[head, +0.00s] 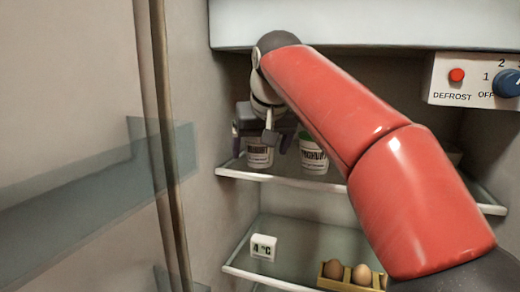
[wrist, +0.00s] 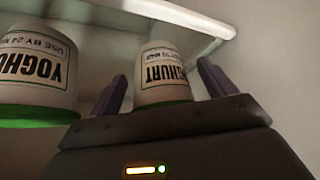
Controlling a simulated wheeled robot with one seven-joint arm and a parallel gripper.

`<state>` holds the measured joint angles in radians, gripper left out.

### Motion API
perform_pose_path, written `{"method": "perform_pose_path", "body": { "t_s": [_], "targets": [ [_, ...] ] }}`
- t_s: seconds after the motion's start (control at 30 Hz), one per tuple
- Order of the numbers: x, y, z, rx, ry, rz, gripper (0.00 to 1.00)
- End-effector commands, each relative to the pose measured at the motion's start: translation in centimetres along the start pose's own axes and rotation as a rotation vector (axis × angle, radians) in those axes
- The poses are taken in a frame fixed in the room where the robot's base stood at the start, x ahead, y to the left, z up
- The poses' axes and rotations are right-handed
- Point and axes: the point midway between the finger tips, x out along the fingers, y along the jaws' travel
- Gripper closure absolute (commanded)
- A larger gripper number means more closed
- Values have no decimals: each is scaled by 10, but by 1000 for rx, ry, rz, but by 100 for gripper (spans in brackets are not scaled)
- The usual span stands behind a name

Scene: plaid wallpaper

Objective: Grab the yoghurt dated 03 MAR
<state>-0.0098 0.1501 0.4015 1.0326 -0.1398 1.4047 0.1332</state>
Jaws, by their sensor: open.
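Two white yoghurt cups with green lids stand on the upper fridge shelf. One cup (head: 260,156) is below my gripper (head: 262,146) in the head view; its top is hidden there. In the wrist view, upside down, this cup (wrist: 162,75) sits between the purple fingers of my open gripper (wrist: 166,90), with a gap at each side. Its small date line is too blurred to read surely. The other cup (head: 313,155) stands to the right in the head view. In the wrist view it is at left (wrist: 36,75), its date starting "USE BY 24 M".
The upper glass shelf (head: 265,177) has a pale front rim. Below, a thermometer block (head: 263,247) and a holder with brown eggs (head: 347,274) stand on the lower shelf. A control panel (head: 475,80) is at upper right. The left wall is close to my gripper.

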Motion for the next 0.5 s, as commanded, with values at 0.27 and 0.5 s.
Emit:
{"method": "perform_pose_path", "body": {
  "t_s": [0.27, 0.5],
  "targets": [
    [1, 0, 0, 0, 1, 0, 25],
    [1, 0, 0, 0, 1, 1, 57]
  ]
}}
